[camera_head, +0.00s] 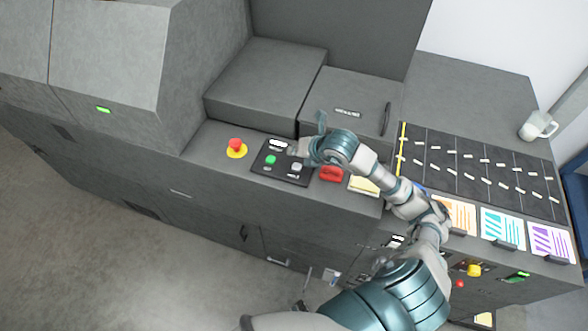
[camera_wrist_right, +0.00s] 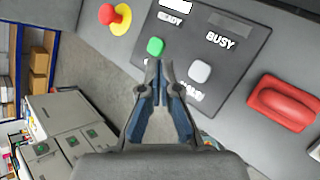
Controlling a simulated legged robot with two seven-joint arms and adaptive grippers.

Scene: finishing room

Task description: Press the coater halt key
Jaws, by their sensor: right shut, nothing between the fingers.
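A dark control panel (camera_head: 266,173) sits on the grey machine's front ledge. It bears a green button (camera_head: 271,159) and a grey-white button (camera_head: 296,166). In the right wrist view the green button (camera_wrist_right: 155,46) lies just left of and beyond the fingertips, and the grey-white button (camera_wrist_right: 200,70) lies to their right. The labels below the buttons are partly hidden or unreadable; READY and BUSY labels sit above. My right gripper (camera_head: 297,150), also in the right wrist view (camera_wrist_right: 160,68), is shut and empty, over the panel. Contact cannot be told. My left gripper is out of view.
A red mushroom button on a yellow base (camera_head: 236,147) stands left of the panel. Coloured cards (camera_head: 503,228) and a white mug (camera_head: 537,126) are farther right.

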